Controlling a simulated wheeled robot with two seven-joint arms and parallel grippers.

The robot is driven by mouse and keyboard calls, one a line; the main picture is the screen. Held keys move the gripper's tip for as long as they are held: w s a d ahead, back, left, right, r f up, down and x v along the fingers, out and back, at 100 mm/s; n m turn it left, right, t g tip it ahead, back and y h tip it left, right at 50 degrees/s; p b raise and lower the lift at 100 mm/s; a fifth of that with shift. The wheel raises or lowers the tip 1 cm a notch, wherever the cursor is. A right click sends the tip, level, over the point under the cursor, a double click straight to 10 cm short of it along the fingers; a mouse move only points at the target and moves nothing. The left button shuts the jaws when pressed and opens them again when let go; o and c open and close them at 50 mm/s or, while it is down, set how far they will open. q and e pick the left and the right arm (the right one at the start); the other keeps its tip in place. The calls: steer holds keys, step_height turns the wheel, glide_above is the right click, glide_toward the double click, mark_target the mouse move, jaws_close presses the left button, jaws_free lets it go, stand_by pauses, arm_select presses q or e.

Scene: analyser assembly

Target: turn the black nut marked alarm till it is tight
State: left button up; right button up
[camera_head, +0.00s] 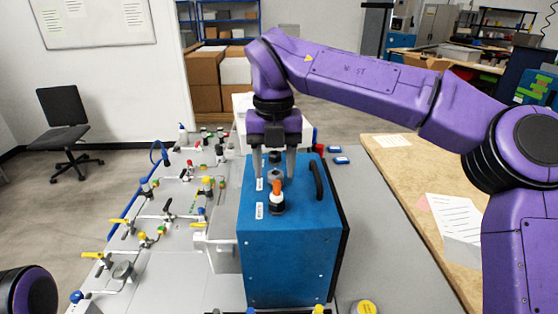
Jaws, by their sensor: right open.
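The blue analyser box (290,250) stands on the grey bench, with a row of fittings on its top. A black nut (277,208) with an orange piece standing in it is nearest the front. Behind it a grey round fitting (274,174) shows between the fingers of my right gripper (275,168). The gripper points down and is open, one finger to each side of that fitting; contact cannot be told. Small white labels (259,210) lie left of the fittings, too small to read, so I cannot tell which nut is marked alarm. My left gripper is out of view.
A black handle (316,180) rises from the box top, right of the fittings. Pipes with yellow-handled valves (120,222) fill the bench to the left. A wooden table (415,205) with papers stands at the right. The grey bench (372,240) right of the box is mostly clear.

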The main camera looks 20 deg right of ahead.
mark_target(277, 194)
steer(key=f+b, duration=0.2)
steer(key=f, duration=0.2)
steer(key=f+b, duration=0.3)
steer(key=shift+s+d+f+b, duration=0.1)
steer(key=shift+d+f+b, duration=0.1)
steer(key=shift+f+b, duration=0.15)
steer(key=shift+w+f, duration=0.25)
steer(key=shift+f, duration=0.15)
steer(key=shift+r, duration=0.1)
steer(key=shift+s+d, duration=0.1)
steer(key=shift+s, duration=0.05)
